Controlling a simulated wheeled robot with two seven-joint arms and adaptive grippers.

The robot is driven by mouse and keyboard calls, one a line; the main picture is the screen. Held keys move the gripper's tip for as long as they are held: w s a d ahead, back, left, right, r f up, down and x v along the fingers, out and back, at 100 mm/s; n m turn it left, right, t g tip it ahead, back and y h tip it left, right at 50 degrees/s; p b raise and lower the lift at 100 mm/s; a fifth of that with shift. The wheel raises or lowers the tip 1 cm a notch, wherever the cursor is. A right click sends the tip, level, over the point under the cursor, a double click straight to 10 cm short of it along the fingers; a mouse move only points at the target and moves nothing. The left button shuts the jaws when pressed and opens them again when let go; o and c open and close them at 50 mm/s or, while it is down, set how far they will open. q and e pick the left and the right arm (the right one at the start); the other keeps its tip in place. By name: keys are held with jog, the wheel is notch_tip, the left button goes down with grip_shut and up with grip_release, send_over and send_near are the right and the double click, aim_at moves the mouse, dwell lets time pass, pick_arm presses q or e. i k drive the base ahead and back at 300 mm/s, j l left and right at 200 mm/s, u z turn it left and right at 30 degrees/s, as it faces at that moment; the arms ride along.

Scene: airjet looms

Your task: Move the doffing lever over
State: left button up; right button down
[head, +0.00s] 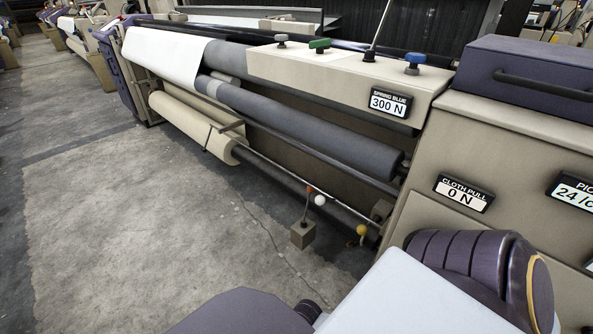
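No label marks a doffing lever. Low on the front of the loom are a thin rod with an orange tip (309,189) rising from a beige block (303,235), a white ball knob (320,200) and a yellow ball knob (361,230). A thin upright rod (378,28) also stands on a black base on the loom's top ledge, its upper end cut off by the picture edge. I cannot tell which of these is the lever. Neither gripper is in view; only purple and white parts of my own body show at the bottom.
The loom (240,75) carries a dark roll (300,125) and a beige cloth roll (190,125). Grey, green and blue knobs (413,62) sit on its ledge. Concrete floor (120,240) lies clear at left.

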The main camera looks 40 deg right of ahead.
aim_at(309, 189)
jog(key=i, duration=0.8)
jog(key=i+z, duration=0.3)
jog(key=i+j+z, duration=0.3)
jog(key=i, duration=0.2)
jog(key=i+j+z, duration=0.15)
jog(key=z, duration=0.3)
jog(key=i+j+z, duration=0.25)
jog(key=z, duration=0.2)
jog(key=i+j+z, duration=0.25)
jog(key=z, duration=0.2)
jog(key=i+j+z, duration=0.15)
jog(key=j+z, duration=0.9)
jog(key=j, duration=0.25)
jog(key=i, duration=0.05)
